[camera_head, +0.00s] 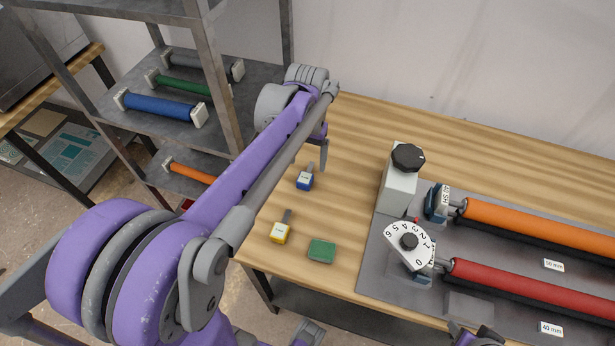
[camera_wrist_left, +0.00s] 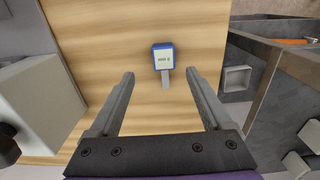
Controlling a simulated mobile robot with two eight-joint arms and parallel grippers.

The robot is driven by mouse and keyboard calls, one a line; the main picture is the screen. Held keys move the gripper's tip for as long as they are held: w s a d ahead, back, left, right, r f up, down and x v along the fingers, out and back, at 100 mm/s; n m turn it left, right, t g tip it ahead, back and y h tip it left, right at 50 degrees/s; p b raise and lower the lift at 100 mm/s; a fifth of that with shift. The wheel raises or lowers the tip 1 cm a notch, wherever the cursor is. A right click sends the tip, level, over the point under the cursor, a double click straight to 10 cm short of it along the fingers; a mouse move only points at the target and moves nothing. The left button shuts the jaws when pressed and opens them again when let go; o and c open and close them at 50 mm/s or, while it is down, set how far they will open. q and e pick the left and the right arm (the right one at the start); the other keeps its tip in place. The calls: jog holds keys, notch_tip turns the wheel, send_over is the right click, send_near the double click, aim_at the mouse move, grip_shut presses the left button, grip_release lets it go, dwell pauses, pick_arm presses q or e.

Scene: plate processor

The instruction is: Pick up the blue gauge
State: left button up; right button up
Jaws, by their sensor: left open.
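The blue gauge (camera_head: 305,182) lies on the wooden table near its left edge in the head view, a small blue block with a white label and a grey stem. In the left wrist view the blue gauge (camera_wrist_left: 163,57) shows centrally, its stem pointing back between my fingers. My left gripper (camera_head: 323,156) is above the table beside the gauge, partly hidden by its own arm. In the wrist view its fingers (camera_wrist_left: 160,76) are wide apart and empty, with the gauge just beyond the tips. My right gripper's fingers do not show.
A yellow gauge (camera_head: 280,232) and a green block (camera_head: 321,250) lie nearer on the table. A grey device with a black knob (camera_head: 408,157), a numbered dial (camera_head: 408,243) and orange and red rollers stand to the right. A metal shelf (camera_head: 255,80) with coloured rollers stands left.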

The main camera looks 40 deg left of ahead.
aim_at(305, 178)
pick_arm(q)
notch_tip(305, 178, down, 2)
jog(key=shift+s+d, duration=0.1)
jog(key=shift+s, duration=0.05)
jog(key=f, duration=0.5)
jog(key=shift+a+f, duration=0.3)
jog(key=shift+a, duration=0.1)
jog(key=shift+c, duration=0.3)
grip_shut()
